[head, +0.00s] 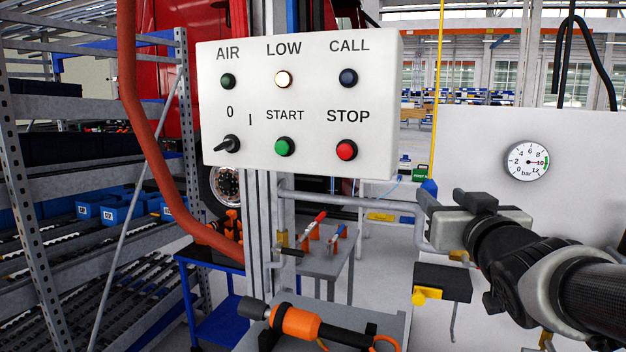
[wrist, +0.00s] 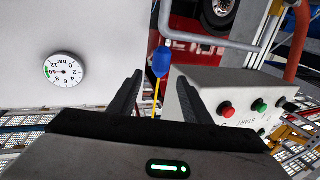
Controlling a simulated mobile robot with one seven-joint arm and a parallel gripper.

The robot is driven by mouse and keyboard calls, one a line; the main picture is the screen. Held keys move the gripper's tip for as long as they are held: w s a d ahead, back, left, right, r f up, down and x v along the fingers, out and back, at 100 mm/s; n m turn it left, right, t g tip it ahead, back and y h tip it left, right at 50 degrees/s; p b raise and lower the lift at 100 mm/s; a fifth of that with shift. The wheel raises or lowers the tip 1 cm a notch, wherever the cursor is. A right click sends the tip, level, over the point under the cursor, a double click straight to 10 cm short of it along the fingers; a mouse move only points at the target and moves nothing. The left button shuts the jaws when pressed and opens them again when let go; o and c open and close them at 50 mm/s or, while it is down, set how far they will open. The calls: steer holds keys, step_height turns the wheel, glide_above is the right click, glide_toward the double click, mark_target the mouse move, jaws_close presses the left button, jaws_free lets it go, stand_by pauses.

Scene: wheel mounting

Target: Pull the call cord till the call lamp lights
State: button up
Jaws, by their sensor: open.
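The yellow call cord (head: 437,90) hangs down to a blue pull knob (head: 429,187), just right of the white control box (head: 300,95). The call lamp (head: 348,77) under the CALL label is dark blue and unlit. My gripper (head: 428,212) is at the knob's height or slightly below it, coming from the right. In the wrist view, which is upside down, my gripper (wrist: 160,78) is open, with the blue knob (wrist: 161,62) at the gap between the fingertips and the yellow cord (wrist: 156,95) running between the fingers. I cannot tell whether a finger touches the knob.
The box also has a lit LOW lamp (head: 283,79), a green start button (head: 284,147) and a red stop button (head: 346,150). A pressure gauge (head: 527,161) is on the white panel at right. A grey pipe (head: 340,200) runs below the box. An orange tool (head: 300,322) lies lower down.

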mark_target(423, 182)
steer(key=w, duration=0.7)
steer(key=w+d, duration=0.1)
steer(key=w, duration=0.3)
steer(key=shift+w, duration=0.3)
steer(key=shift+c, duration=0.4)
jaws_close()
